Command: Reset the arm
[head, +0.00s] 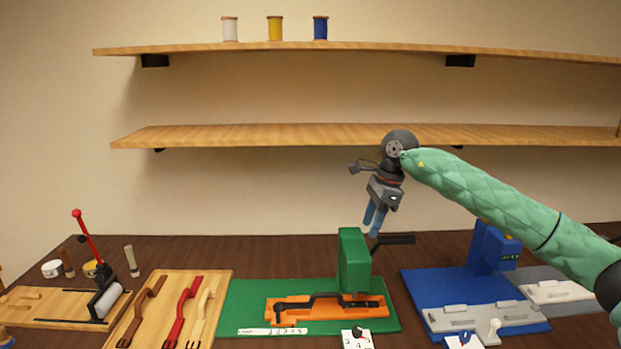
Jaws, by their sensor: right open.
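My right arm, in a green quilted sleeve, comes in from the right side of the head view. Its right gripper (374,222) points down with blue fingers and is open and empty. It hangs in the air above and a little behind the green press (353,258) with its black lever (394,239). The fingertips are close to the lever in the picture; I cannot tell whether they touch it. My left gripper is not in view.
A green base (240,310) carries an orange fixture (290,308) with a dark strap. A blue machine (487,247) stands right. A wooden board (140,331) holds straps; a red-handled lever tool (90,240) stands left. Two shelves span the wall, the lower one (250,135) empty.

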